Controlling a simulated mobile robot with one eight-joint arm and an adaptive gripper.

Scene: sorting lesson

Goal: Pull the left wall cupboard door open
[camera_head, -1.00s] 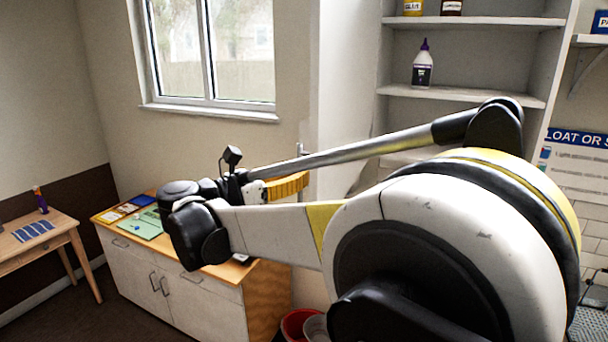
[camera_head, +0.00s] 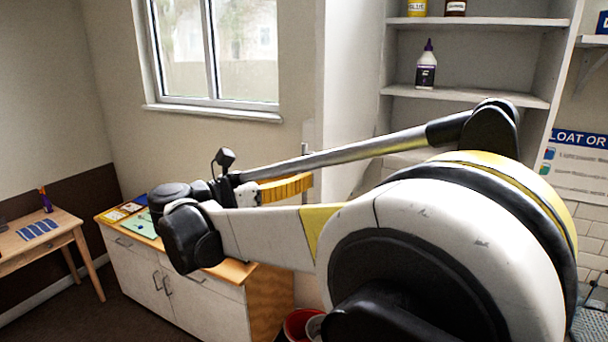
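The left wall cupboard stands open, its shelves (camera_head: 465,95) in plain view. A pale upright panel (camera_head: 350,80) left of the shelves looks like its door, swung out. A small handle-like piece (camera_head: 305,150) shows at the panel's left edge. My gripper (camera_head: 300,186), with yellow ribbed fingers, is seen from the side just below that piece. I cannot tell whether it touches the piece or the panel. The finger gap is hidden, and my arm covers the lower part of the panel.
A white bottle with a purple cap (camera_head: 427,66) stands on a shelf, with jars (camera_head: 417,7) above. A wood-topped cabinet (camera_head: 200,300) is below my wrist. A red bin (camera_head: 298,324) is on the floor. A small table (camera_head: 40,240) is far left.

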